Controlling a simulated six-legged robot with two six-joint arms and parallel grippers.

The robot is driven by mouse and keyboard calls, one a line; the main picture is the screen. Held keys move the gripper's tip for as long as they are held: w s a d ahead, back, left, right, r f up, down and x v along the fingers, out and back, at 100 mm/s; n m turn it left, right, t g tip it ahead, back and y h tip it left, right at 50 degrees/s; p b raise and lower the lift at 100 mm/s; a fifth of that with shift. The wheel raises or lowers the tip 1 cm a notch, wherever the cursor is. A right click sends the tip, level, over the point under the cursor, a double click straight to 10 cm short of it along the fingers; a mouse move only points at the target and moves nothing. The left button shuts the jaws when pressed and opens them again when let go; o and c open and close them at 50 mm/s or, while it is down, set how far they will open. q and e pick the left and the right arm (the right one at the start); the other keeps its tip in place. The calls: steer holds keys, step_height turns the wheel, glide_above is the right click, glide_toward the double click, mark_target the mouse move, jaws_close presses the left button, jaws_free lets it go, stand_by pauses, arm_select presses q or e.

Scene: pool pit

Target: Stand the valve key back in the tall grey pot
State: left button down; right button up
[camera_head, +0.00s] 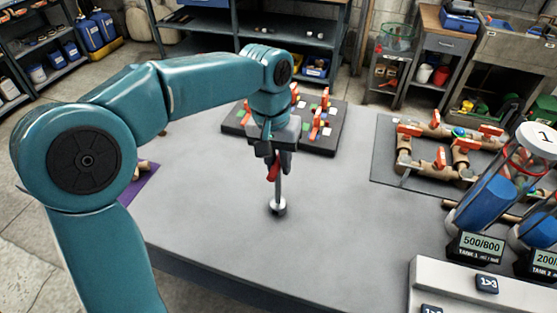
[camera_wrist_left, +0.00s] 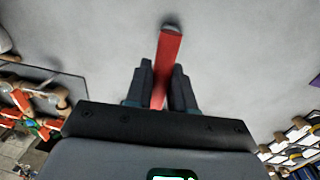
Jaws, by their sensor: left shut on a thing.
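My left gripper (camera_head: 274,150) is above the middle of the grey table, pointing down. It is shut on the valve key (camera_head: 278,190), which has a red handle and a silver shaft ending in a wider dark and silver foot. The key hangs about upright below the fingers; I cannot tell whether its foot touches the table. In the left wrist view the key's red handle (camera_wrist_left: 168,62) runs between the two dark fingers (camera_wrist_left: 162,88). I cannot make out the tall grey pot in either view. My right gripper is not in view.
A dark board (camera_head: 317,143) with red-handled valves lies behind the gripper. A pipe assembly (camera_head: 437,152) sits on a grey mat at the right. Blue-filled tanks (camera_head: 487,203) and a white control panel (camera_head: 465,290) stand at the front right. The table around the key is clear.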

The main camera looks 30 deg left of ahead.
arm_select(q)
steer(key=shift+s, duration=0.2)
steer(key=c, duration=1)
jaws_free()
steer(key=shift+w+f, duration=0.15)
steer(key=shift+w, duration=0.05)
steer(key=shift+s, duration=0.1)
